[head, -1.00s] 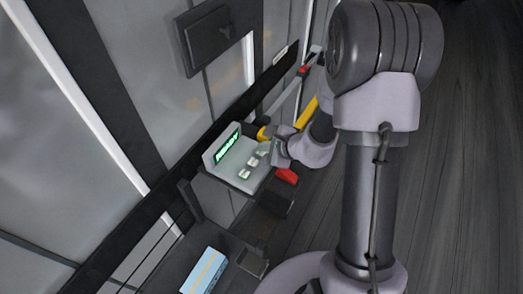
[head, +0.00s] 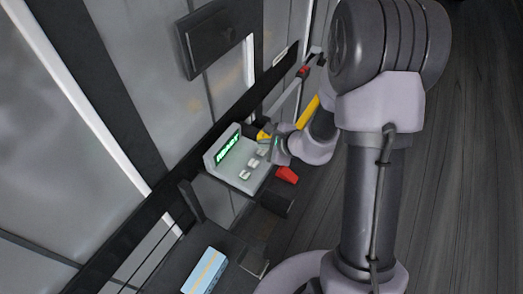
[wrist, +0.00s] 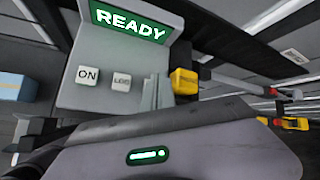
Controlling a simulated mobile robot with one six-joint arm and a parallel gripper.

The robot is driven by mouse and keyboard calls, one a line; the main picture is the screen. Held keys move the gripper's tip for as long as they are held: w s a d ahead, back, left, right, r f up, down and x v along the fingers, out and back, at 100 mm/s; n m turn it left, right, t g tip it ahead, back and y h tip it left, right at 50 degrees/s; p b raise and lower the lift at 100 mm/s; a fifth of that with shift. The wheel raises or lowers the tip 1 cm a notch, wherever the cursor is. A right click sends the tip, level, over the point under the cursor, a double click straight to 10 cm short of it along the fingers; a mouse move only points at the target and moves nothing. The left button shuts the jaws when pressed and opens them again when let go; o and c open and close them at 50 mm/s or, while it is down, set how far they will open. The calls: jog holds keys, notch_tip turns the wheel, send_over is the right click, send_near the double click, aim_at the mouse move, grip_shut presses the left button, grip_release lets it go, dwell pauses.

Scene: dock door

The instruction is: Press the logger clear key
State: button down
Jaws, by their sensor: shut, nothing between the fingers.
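The logger is a light grey console (head: 233,173) with a raised green display (wrist: 128,24) that reads READY. In the wrist view its white keys show in a row: the ON key (wrist: 87,75) at the left and the LOG key (wrist: 121,83) beside it. No key marked clear can be read; the panel right of LOG is partly hidden by my fingers. My gripper (wrist: 158,92) is shut and empty, its tips over the right end of the key row. In the head view my gripper (head: 268,147) is at the console's far end; contact cannot be told.
A yellow block (wrist: 184,82) stands just right of my fingers. A red object (head: 287,174) lies beside the console under the arm. A light blue box (head: 205,270) sits on the dark surface in front. The dock door and its dark rail run behind the console.

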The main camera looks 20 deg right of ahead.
aim_at(264, 153)
jog(key=shift+r+p, duration=1.65)
jog(key=shift+r, duration=0.9)
jog(key=shift+f, duration=0.1)
